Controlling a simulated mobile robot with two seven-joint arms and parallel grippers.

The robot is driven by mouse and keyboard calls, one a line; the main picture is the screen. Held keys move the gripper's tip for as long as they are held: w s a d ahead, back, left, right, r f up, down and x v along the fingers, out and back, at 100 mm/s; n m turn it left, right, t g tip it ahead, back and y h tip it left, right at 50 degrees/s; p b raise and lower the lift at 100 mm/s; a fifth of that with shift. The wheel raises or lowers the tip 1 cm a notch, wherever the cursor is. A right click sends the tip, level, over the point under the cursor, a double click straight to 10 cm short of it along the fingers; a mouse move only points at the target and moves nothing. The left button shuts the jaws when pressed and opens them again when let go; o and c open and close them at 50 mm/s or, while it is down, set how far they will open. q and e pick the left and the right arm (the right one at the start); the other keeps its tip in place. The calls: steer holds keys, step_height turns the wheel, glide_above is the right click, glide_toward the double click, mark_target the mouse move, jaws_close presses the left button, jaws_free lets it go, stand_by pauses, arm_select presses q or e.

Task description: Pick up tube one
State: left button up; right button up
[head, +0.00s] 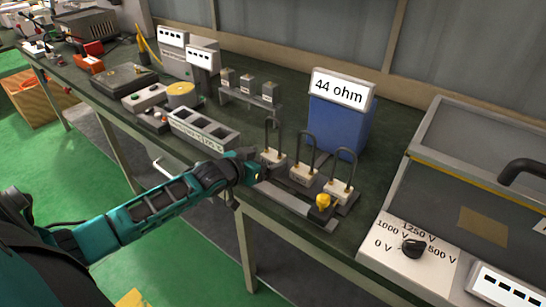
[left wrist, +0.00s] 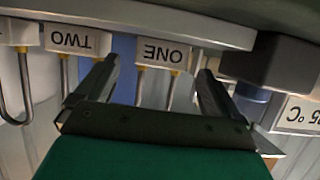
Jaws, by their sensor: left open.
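Tube one (left wrist: 163,54) is a pale block marked ONE with thin bent metal legs. It appears upside down between the fingers of my left gripper (left wrist: 158,68) in the left wrist view. In the head view tube one (head: 272,156) is the leftmost of three looped tubes on a stand. My left gripper (head: 257,172) is open beside its left front side. I cannot tell whether the fingers touch it. Tube two (left wrist: 76,41) is next to it in the left wrist view. My right gripper is not in view.
Tube two (head: 304,174) and a third tube (head: 338,190) stand to the right, with a yellow knob (head: 323,201) in front. A blue box (head: 340,124) labelled 44 ohm stands behind. A grey compartment tray (head: 204,130) lies left; a voltage dial (head: 413,248) is at the right.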

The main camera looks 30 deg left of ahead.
mark_target(269, 158)
arm_select(q)
steer(key=shift+x, duration=1.75)
steer(key=shift+s+f, duration=0.1)
steer(key=shift+c, duration=0.3)
steer(key=c, duration=1.1)
